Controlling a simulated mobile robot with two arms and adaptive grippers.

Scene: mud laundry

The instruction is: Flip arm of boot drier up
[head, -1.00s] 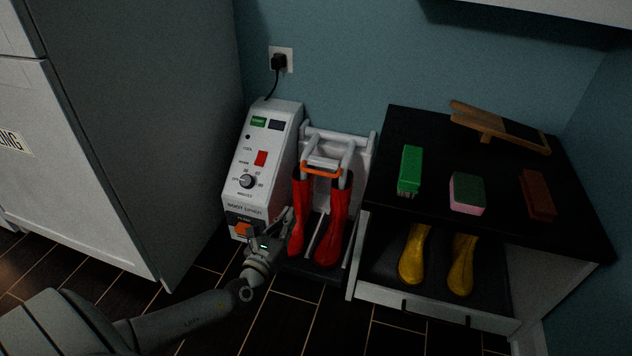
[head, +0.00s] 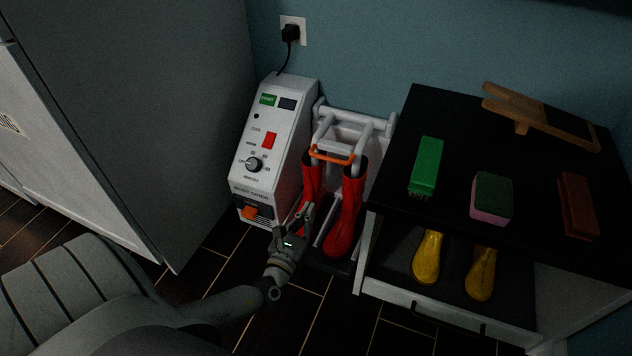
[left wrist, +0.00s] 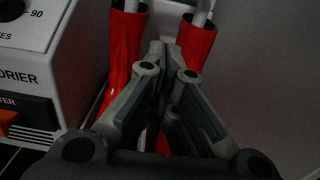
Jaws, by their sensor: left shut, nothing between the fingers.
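The boot drier (head: 274,150) is a white slanted box with a dial, a red switch and an orange switch. Beside it, its white tube arm (head: 333,135) with an orange handle (head: 331,156) runs down into two red boots (head: 345,217). My left gripper (head: 308,208) is shut and empty, low in front of the left red boot, below the orange handle. In the left wrist view its closed fingers (left wrist: 159,50) point between the boots, with the tubes entering the boot tops. The orange handle is out of that view. My right gripper is not in view.
A black-topped bench (head: 440,116) stands to the right with a green brush (head: 426,165), a sponge (head: 491,197) and a brown brush (head: 577,205) on top. Yellow boots (head: 428,256) sit below. A grey cabinet (head: 150,110) stands to the left.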

